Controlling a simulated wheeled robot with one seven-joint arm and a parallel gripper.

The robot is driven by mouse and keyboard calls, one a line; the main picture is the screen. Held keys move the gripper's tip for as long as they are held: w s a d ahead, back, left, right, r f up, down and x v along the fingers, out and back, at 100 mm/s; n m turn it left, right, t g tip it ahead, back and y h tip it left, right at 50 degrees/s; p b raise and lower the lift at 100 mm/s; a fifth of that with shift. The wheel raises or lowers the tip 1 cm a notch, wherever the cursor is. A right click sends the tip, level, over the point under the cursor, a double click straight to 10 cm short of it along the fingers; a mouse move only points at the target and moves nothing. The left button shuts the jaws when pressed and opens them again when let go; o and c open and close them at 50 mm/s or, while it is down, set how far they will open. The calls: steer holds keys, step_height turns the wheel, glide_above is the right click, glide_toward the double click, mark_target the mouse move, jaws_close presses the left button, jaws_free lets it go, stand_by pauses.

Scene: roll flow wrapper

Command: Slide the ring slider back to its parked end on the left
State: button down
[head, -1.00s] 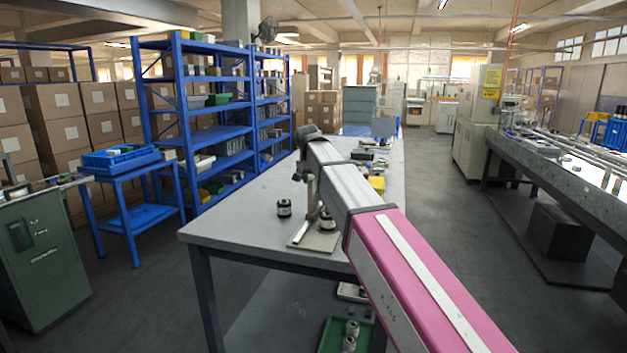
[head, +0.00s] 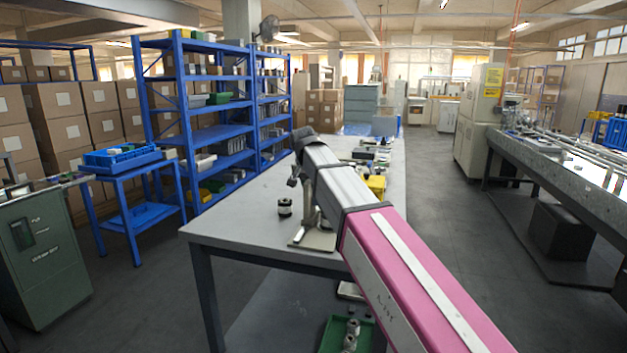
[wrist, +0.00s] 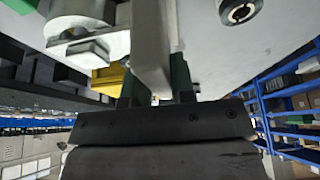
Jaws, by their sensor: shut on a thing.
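In the wrist view my gripper (wrist: 157,82) has its two green-padded fingers on either side of a light grey bar (wrist: 151,45), closed on it. I cannot tell whether this bar is part of the ring slider; no ring shape shows clearly. A whitish cylinder with a flat tab (wrist: 88,52) is beside the bar, up and to the left. In the head view the stand's pale base plate (head: 318,242) sits near the front of the grey table (head: 240,232). My arm hides most of the stand and the fingertips.
A short black-and-silver cylinder (head: 284,207) stands on the table left of the stand; it also shows in the wrist view (wrist: 240,10). A yellow bin (head: 376,186) and small parts lie further back. The table's left front corner is clear.

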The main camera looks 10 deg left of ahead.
steer(key=s+a, duration=0.1)
steer(key=s, duration=1)
steer(key=shift+s+a, duration=0.15)
steer(key=shift+a, duration=0.1)
steer(key=c, duration=1)
jaws_free()
steer(key=shift+s, duration=0.15)
steer(key=shift+o, duration=0.2)
steer(key=shift+r, duration=0.1)
steer(key=v, duration=1)
steer(key=shift+r, duration=0.25)
steer(key=shift+s+a, duration=0.15)
steer(key=shift+s, duration=0.05)
